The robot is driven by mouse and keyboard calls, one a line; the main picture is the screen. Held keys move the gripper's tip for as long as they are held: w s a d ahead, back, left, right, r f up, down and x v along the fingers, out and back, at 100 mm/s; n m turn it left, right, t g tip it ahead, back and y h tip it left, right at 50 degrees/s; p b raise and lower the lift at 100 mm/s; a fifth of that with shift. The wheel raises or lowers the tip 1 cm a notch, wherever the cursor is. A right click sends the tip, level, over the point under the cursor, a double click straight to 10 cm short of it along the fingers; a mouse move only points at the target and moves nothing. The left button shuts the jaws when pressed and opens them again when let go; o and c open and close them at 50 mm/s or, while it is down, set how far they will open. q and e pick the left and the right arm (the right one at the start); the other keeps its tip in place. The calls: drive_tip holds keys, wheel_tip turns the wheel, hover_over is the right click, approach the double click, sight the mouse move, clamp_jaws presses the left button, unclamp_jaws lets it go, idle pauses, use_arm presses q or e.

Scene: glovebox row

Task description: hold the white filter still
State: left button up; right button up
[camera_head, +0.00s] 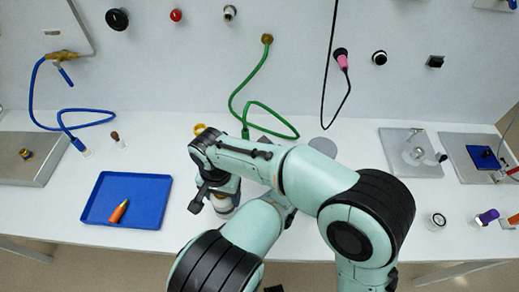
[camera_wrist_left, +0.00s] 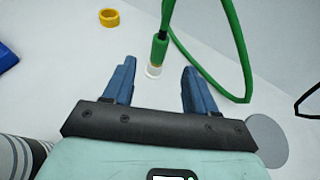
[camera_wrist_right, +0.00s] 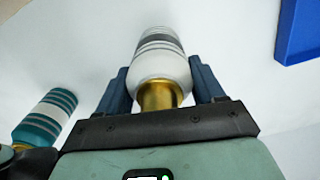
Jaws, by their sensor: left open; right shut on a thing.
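The white filter (camera_wrist_right: 162,55) has grey bands and a gold neck. In the right wrist view it sits between the fingers of my right gripper (camera_wrist_right: 160,75), which is shut on it near the neck. In the head view only part of the filter (camera_head: 223,204) shows below the right wrist. My left gripper (camera_wrist_left: 158,72) is open and empty in the left wrist view. The end of a green hose (camera_wrist_left: 157,55) stands just beyond its fingertips. In the head view the left gripper is mostly hidden behind my right arm.
A teal-striped cylinder (camera_wrist_right: 45,118) is left of the filter in the right wrist view. A blue tray (camera_head: 150,214) with an orange item (camera_head: 119,211) lies left on the white bench. A yellow ring (camera_head: 199,129) and a grey disc (camera_head: 323,147) lie near the hose.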

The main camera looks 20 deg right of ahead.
sight(247, 135)
use_arm(q)
drive_tip(key=x, duration=1)
drive_tip(key=shift+w, duration=0.15)
clamp_jaws()
